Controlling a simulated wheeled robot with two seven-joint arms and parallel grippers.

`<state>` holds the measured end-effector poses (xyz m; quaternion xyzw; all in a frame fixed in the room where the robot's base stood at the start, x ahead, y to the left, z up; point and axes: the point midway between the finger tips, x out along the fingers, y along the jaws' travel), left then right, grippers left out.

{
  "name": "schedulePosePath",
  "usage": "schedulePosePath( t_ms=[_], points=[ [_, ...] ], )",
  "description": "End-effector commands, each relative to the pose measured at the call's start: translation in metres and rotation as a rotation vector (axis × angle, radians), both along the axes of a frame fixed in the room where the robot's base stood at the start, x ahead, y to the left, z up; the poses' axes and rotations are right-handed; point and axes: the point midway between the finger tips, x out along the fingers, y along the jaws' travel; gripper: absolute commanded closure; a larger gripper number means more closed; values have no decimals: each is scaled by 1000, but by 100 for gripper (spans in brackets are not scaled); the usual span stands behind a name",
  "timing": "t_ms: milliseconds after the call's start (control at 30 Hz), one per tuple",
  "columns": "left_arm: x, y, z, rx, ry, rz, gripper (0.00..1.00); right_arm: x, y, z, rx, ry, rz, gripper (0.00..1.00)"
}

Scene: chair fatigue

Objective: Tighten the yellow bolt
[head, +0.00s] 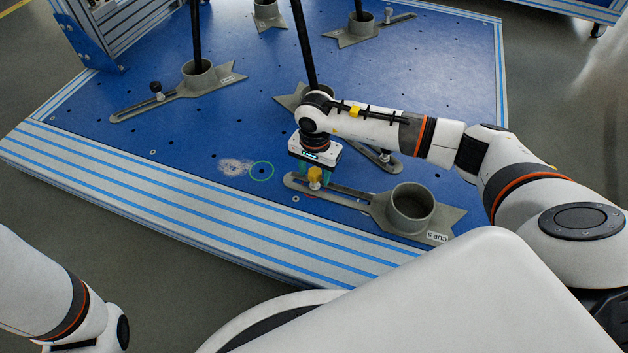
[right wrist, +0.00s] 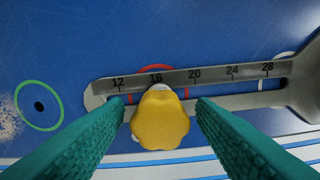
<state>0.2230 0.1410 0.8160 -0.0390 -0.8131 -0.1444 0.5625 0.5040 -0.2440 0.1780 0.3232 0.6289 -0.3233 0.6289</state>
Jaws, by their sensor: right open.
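The yellow bolt (head: 315,176) stands in the slot of the grey slotted bracket (head: 352,197) of cup 5 on the blue plate. In the right wrist view the yellow bolt (right wrist: 160,120) has a lobed knob and sits near the scale mark 16. A red ring (right wrist: 157,69) shows partly behind it. My right gripper (head: 316,172) is low over the bolt. In the right wrist view its green fingers (right wrist: 160,106) are open, one on each side of the knob, with gaps visible. My left gripper is out of view; only part of the left arm shows.
The empty cup (head: 410,207) rises right of the bolt. A green ring (head: 262,171) around a hole marks the plate to the left. Other brackets with black poles (head: 200,75) stand farther back. The striped front edge (head: 200,222) of the plate is clear.

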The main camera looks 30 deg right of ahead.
Motion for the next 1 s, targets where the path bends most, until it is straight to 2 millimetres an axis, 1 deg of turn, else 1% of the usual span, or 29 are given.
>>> schedulePosePath(
  t_ms=[267, 500, 600, 867, 1000],
  points=[
    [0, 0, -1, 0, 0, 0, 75, 0, 0, 0, -1, -1, 22, 49],
    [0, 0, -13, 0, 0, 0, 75, 0, 0, -1, -1, -1, 304, 49],
    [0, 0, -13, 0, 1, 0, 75, 0, 0, 0, -1, -1, 351, 49],
    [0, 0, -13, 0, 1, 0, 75, 0, 0, 0, -1, -1, 373, 49],
    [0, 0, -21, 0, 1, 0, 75, 1, 0, -1, -1, -2, 539, 49]
  ],
)
